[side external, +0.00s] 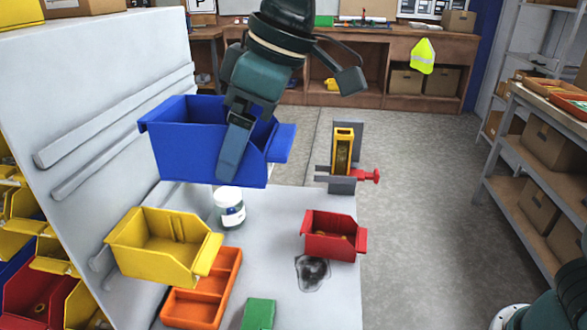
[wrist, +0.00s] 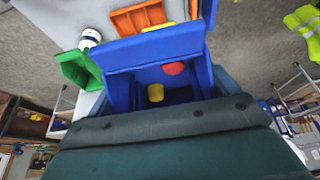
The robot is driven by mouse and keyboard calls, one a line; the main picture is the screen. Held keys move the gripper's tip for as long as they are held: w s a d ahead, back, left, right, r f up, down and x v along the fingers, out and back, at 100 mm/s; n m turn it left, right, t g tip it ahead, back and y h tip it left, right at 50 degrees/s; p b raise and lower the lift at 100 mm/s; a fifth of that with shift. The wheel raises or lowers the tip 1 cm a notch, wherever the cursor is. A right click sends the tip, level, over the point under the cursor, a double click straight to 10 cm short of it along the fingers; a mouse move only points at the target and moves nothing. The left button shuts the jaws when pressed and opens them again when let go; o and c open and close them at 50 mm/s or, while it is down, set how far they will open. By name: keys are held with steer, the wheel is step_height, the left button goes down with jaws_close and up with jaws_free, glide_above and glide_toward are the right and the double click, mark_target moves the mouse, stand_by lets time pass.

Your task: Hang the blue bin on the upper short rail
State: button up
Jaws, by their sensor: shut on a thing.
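My gripper (side external: 234,150) is shut on a wall of the blue bin (side external: 185,155) and holds it up in the air above the grey table. The bin is roughly level, with its open top up. In the wrist view the blue bin (wrist: 165,48) fills the middle, with a small red thing (wrist: 173,68) and a yellow thing (wrist: 155,92) inside. The leaning grey panel (side external: 90,60) at the left carries an upper rail (side external: 110,117) and another rail (side external: 120,150) below it. The bin's rear edge is near their right part; I cannot tell whether they touch.
A yellow bin (side external: 150,258) is against the panel's lower part, partly hiding rail ends (side external: 100,262).

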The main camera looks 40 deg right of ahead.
mark_target(161, 106)
steer(key=w+a, duration=0.8)
steer(key=shift+w+a, duration=0.35)
steer(key=shift+a, duration=0.05)
stand_by(1.0)
steer(key=shift+f, duration=1)
stand_by(1.6)
steer(key=o, duration=0.8)
steer(key=shift+o, duration=0.2)
steer(key=shift+v, duration=3.7)
steer(key=shift+d, duration=0.1)
